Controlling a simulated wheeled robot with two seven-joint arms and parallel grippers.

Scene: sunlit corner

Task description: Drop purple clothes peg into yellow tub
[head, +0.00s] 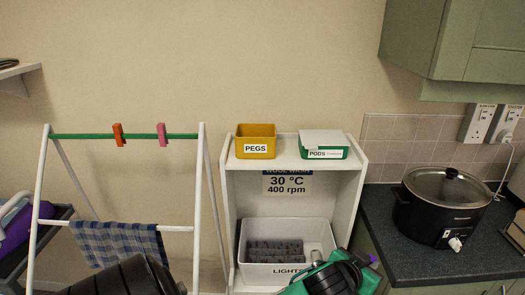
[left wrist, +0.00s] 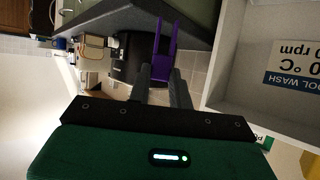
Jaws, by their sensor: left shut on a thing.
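The yellow tub (head: 256,133), labelled PEGS, stands on top of the white shelf unit, at its left end. A sliver of it shows at the lower right of the left wrist view (left wrist: 311,162). My left gripper (head: 366,260) is low in front of the shelf's right side, below and right of the tub. Its fingers (left wrist: 160,72) are shut on the purple clothes peg (left wrist: 163,40), which points away from the gripper. My right gripper is in neither view.
A green tub with a white lid (head: 322,138), labelled PODS, stands right of the yellow tub. A white bin (head: 318,232) sits in the shelf (head: 229,200). A drying rack (head: 200,180) with orange (head: 118,134) and pink (head: 162,134) pegs stands left. A black cooker (head: 440,210) is right.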

